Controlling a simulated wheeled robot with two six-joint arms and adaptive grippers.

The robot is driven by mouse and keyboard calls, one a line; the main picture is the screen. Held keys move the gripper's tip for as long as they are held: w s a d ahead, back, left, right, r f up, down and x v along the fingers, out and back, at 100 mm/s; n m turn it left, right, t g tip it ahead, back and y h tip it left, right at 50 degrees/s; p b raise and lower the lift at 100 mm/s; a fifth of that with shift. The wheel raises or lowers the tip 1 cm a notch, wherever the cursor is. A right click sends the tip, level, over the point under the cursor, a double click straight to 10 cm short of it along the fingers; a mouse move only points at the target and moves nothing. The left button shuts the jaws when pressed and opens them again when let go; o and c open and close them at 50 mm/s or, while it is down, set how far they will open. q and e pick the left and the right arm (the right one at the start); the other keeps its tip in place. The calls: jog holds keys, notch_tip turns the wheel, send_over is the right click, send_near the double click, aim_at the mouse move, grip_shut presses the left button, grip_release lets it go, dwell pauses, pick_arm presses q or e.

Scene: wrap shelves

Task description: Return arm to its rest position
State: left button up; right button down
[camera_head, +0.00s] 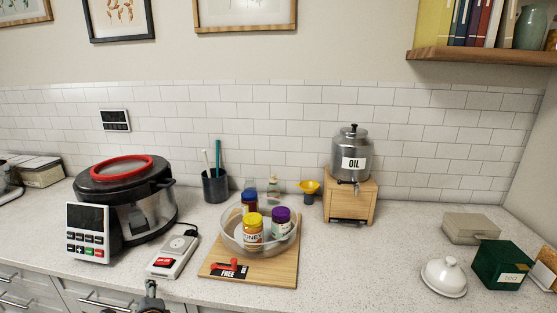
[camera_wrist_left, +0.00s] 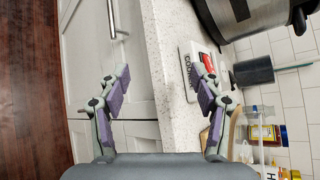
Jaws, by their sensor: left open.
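My left gripper (camera_head: 150,290) shows at the bottom edge of the head view, in front of the counter's front edge and just below the white device. In the left wrist view my left gripper (camera_wrist_left: 160,80) has its two purple-padded fingers spread apart with nothing between them. Behind the gap are the counter edge and the pale drawer fronts. The rest of the left arm is largely out of frame. My right gripper is in neither view.
The counter (camera_head: 390,270) holds a pressure cooker (camera_head: 150,210), a white device (camera_head: 173,255), a clear bowl of jars (camera_head: 232,238) on a wooden board (camera_head: 280,273), and an oil dispenser (camera_head: 350,155). A green box (camera_head: 500,264) stands right.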

pick_arm(q)
jog(key=s+d+f+n+g+h, duration=0.3)
jog(key=s+d+f+n+h, duration=0.15)
jog(key=s+d+n, duration=0.5)
jog(key=s+d+f+n+g+h, duration=0.4)
jog(key=s+n, duration=0.3)
jog(key=s, duration=0.5)
jog(key=s+a+f+y, duration=0.1)
jog(key=a+f, duration=0.1)
jog(key=f, duration=1.2)
jog(key=s+a+f, duration=0.1)
jog(key=f, duration=1.2)
jog(key=s+a+f+g, duration=0.1)
jog(key=s+f, duration=1.5)
jog(key=s, duration=0.2)
jog(key=shift+s+a+g, duration=0.2)
jog(key=shift+s+g, duration=0.1)
jog(key=shift+g, duration=0.1)
jog(key=shift+f, duration=0.1)
